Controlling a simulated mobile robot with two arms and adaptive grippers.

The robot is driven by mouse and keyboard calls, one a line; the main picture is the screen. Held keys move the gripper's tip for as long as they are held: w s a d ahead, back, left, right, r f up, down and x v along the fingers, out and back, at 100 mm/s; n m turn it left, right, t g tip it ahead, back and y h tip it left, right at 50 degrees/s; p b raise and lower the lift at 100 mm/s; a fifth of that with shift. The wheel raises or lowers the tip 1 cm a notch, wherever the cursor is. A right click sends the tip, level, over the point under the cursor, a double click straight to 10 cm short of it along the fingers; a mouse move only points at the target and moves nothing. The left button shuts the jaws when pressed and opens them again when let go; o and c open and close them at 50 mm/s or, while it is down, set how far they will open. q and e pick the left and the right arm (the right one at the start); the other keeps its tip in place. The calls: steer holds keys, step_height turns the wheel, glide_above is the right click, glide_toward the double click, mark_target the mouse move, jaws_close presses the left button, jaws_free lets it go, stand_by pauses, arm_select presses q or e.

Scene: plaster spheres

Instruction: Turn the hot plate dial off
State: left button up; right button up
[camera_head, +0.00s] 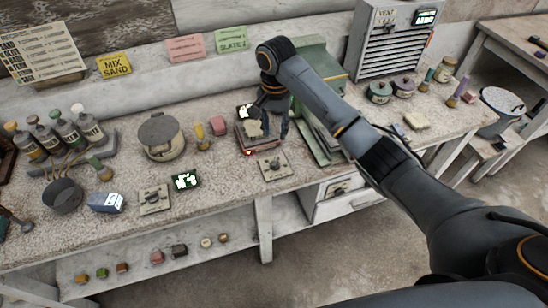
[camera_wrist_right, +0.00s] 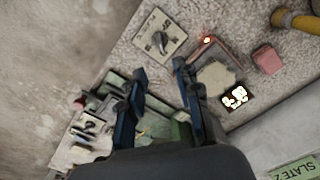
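The hot plate (camera_head: 258,142), a reddish-framed block with a pale top, sits mid-bench with a small lit orange lamp (camera_head: 249,152) at its front corner. A square plate with a dark dial (camera_head: 274,166) lies just in front of it. In the right wrist view this dial (camera_wrist_right: 160,40) is at the top, and the hot plate (camera_wrist_right: 215,72) is right of it. My right gripper (camera_head: 274,131) is above the hot plate's right part, behind the dial and apart from it. Its fingers (camera_wrist_right: 155,82) are spread with nothing between them. My left gripper is out of view.
A second dial plate (camera_head: 154,200) and a lit display (camera_head: 186,181) lie to the left. A round pot (camera_head: 161,137), bottles (camera_head: 88,126) and a yellow-handled tool (camera_head: 201,136) stand further left. A green stand (camera_head: 318,150) is close on the gripper's right.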

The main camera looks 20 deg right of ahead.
mark_target(275, 161)
step_height(275, 161, down, 13)
steer(key=shift+w+f+p, duration=0.1)
steer(key=shift+w+p, duration=0.05)
steer(key=shift+p, duration=0.9)
jaws_close()
